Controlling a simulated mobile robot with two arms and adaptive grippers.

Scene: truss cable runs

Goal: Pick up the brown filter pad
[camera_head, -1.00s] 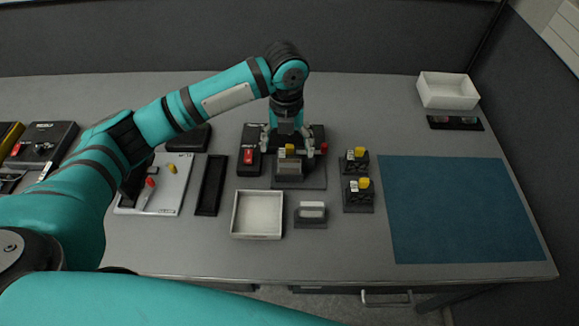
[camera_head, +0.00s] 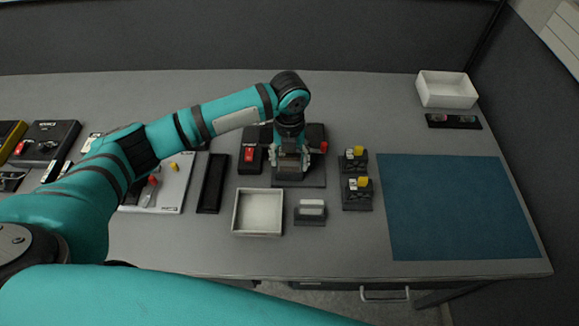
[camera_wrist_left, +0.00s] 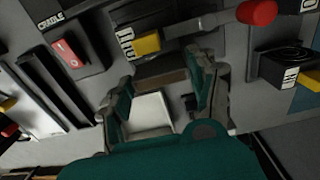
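My left gripper (camera_head: 290,167) points down over a dark fixture (camera_head: 313,180) near the middle of the table. Its two fingers stand apart, one on each side of a brownish block that appears to be the brown filter pad (camera_head: 290,163). In the left wrist view the brown pad (camera_wrist_left: 160,79) shows as a brown strip between the spread fingers of the left gripper (camera_wrist_left: 162,88). I cannot see clear contact between the fingers and the pad. The pad's lower part is hidden. My right gripper is not in view.
A white square tray (camera_head: 257,232) and a holder with a white block (camera_head: 310,220) stand in front. Two dark blocks with yellow knobs, including the nearer one (camera_head: 357,200), stand to the right. A red-switch box (camera_head: 250,166) is at left. The blue mat (camera_head: 455,210) is clear.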

